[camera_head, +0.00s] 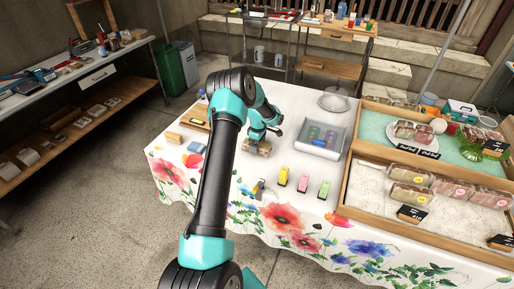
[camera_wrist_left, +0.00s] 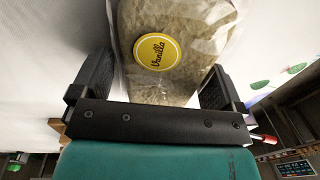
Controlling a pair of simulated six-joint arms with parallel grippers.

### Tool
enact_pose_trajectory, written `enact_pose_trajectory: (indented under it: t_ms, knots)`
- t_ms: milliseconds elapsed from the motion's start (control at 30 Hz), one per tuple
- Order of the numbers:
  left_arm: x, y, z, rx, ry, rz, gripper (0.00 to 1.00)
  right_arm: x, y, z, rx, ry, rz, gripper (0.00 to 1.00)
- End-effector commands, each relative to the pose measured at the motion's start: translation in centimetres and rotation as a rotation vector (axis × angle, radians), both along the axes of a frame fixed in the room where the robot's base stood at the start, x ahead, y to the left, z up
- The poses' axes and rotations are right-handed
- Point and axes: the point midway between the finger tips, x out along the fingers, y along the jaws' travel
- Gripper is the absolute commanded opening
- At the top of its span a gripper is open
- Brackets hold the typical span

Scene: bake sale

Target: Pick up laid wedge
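A wrapped wedge (camera_head: 257,149) lies on the white flowered tablecloth, just below my left gripper (camera_head: 262,138) in the head view. In the left wrist view the clear-wrapped, tan wedge (camera_wrist_left: 185,25) has a round yellow "Vanilla" label. The dark fingers of the left gripper (camera_wrist_left: 158,78) stand apart, one on each side of its near end. There is a gap at the left finger; the right finger overlaps the wrapper's edge, and contact there is unclear. In the head view the gripper partly covers the wedge. My right gripper is not in view.
A grey tray (camera_head: 344,135) with coloured items stands right of the wedge. A wooden display crate (camera_head: 346,187) with wrapped cakes fills the right side. A blue block (camera_head: 196,147) lies left.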

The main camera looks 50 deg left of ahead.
Motion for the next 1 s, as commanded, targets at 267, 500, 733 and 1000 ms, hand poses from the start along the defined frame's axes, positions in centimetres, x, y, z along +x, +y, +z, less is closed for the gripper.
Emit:
enact_pose_trajectory:
  t_ms: [267,500,733,1000]
  knots:
    - [0.0,0.0,0.0,0.000,0.000,0.000,0.74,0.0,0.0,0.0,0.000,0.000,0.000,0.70]
    - [0.0,0.0,0.2,0.000,-0.001,0.000,0.74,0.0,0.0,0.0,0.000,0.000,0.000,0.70]
    - [0.1,0.0,2.4,0.002,-0.002,0.000,0.74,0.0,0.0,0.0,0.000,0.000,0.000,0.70]
    - [0.0,0.0,7.3,0.001,-0.003,0.000,0.74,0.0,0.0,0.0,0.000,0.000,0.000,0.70]
